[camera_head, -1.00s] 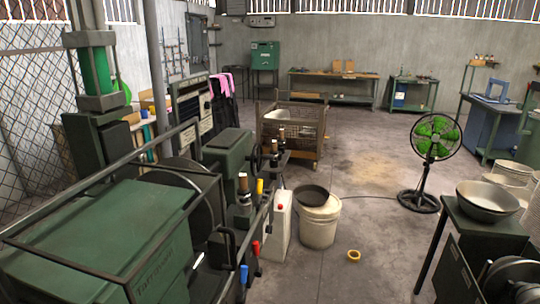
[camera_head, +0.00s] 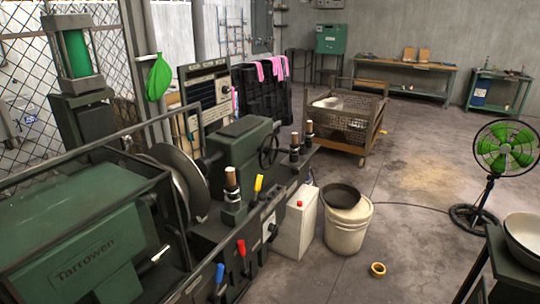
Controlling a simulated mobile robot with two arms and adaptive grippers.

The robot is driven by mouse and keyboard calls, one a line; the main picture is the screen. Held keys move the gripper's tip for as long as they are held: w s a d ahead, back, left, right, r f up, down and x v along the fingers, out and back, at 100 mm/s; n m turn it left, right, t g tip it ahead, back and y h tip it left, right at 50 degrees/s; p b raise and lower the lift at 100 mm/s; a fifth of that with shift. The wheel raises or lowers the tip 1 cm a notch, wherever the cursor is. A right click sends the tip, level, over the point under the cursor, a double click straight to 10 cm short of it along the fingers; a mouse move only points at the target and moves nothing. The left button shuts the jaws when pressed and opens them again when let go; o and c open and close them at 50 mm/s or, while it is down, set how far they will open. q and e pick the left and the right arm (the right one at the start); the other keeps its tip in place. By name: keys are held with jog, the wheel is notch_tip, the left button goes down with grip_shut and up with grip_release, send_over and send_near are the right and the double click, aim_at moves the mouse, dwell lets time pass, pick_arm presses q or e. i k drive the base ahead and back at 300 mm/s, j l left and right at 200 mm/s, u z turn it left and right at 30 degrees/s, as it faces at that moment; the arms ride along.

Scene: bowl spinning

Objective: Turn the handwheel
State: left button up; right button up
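The handwheel (camera_head: 269,149) is a dark spoked wheel on the right end of the green tailstock-like block of the machine. It stands upright, facing right. The green spinning machine (camera_head: 82,249), marked "Tarrowen", fills the lower left. A large round dark disc (camera_head: 178,187) sits between its headstock and the block. Neither of my grippers shows in the head view, so nothing of their state can be seen.
A yellow tape roll (camera_head: 378,269) lies on the floor. Open floor lies right of the bucket.

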aim_at(268, 151)
jog(key=i+l+u, duration=0.2)
jog(key=u, duration=0.25)
jog(key=i+l+u, duration=0.15)
jog(key=u, duration=0.3)
jog(key=l, duration=0.1)
